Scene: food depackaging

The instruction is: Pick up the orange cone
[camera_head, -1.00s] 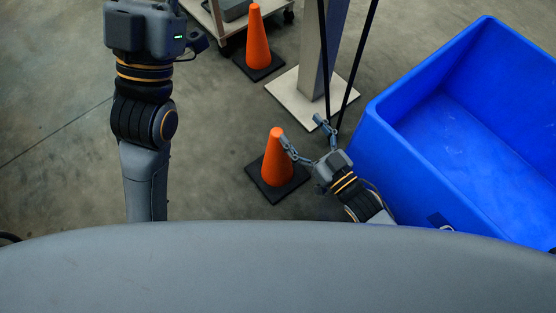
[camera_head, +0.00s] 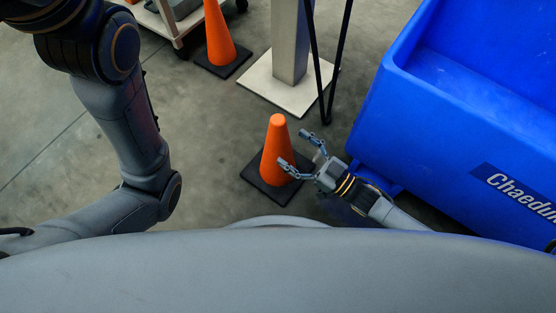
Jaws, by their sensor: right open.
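An orange cone (camera_head: 275,150) on a black square base stands upright on the floor near the middle of the view. My right gripper (camera_head: 292,150) is open beside the cone on its right, with one finger overlapping the cone's right edge in the picture. I cannot tell whether that finger touches it. A second orange cone (camera_head: 217,38) on a black base stands farther back to the left. My left arm crosses the left side, and its gripper is out of view.
A large blue bin (camera_head: 440,125) fills the right side, close to my right arm. A metal post on a pale square plate (camera_head: 262,88) stands behind the near cone. A wheeled cart (camera_head: 160,22) is at the top left. Bare floor lies left of the near cone.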

